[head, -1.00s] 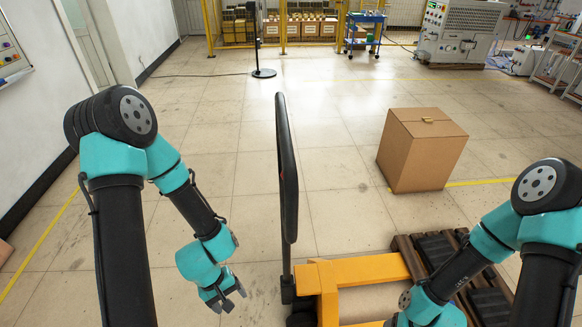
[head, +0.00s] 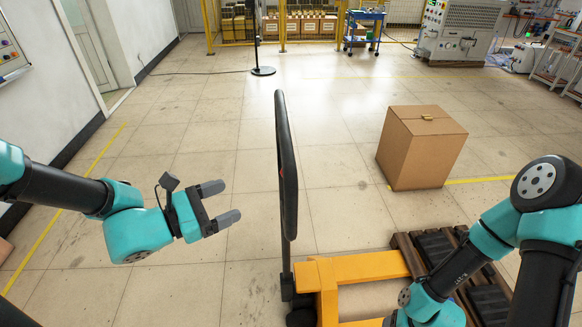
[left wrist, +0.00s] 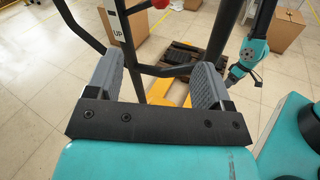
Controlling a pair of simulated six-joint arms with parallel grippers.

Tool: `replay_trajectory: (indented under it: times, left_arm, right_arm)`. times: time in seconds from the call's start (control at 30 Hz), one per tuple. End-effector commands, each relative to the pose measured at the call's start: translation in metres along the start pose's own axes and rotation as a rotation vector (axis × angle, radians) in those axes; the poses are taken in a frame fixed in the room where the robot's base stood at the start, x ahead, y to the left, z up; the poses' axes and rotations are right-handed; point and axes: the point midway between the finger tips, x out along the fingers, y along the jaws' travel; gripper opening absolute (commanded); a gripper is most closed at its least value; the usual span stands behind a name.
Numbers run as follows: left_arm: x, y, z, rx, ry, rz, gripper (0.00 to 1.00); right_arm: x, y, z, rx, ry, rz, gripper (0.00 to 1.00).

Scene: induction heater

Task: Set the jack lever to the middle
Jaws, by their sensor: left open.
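The pallet jack's black loop handle (head: 287,150) stands upright in the middle of the head view, above its yellow body (head: 360,270). In the left wrist view, the handle (left wrist: 80,28) lies ahead of my fingers, with an "UP" label (left wrist: 117,38) and a red part (left wrist: 160,4) at the top edge. The lever's setting cannot be made out. My left gripper (head: 222,204) is open and empty, left of the handle and pointing at it, apart from it in the head view. My right gripper (left wrist: 246,76) is low near the jack; its fingers are too small to judge.
A wooden pallet (head: 405,250) lies by the jack at the lower right. A cardboard box (head: 420,150) stands on the floor behind it. A thin stand (head: 262,71) is farther back.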

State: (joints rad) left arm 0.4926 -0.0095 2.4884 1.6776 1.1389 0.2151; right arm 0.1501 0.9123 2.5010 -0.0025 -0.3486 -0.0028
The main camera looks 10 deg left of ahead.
Motion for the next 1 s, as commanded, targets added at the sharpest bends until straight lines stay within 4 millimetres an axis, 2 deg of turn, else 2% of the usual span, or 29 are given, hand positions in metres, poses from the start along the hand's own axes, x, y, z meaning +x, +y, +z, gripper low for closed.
replay_trajectory:
  times: [0.1,0.57,0.77,1.0]
  left_arm:
    - [-0.001,0.005,0.01,-0.003,-0.032,0.032,0.74]
    - [0.004,0.005,0.01,-0.004,-0.032,0.03,0.74]
    - [0.021,0.005,0.01,-0.005,-0.031,0.026,0.74]
    - [0.052,0.006,0.011,-0.004,-0.032,0.026,0.74]
  right_arm:
    - [0.0,0.0,0.0,0.0,0.0,0.0,0.59]
    - [0.0,0.0,0.0,0.0,0.0,0.0,0.59]
    - [0.0,0.0,0.0,0.0,0.0,0.0,0.59]
    - [0.0,0.0,0.0,0.0,0.0,0.0,0.59]
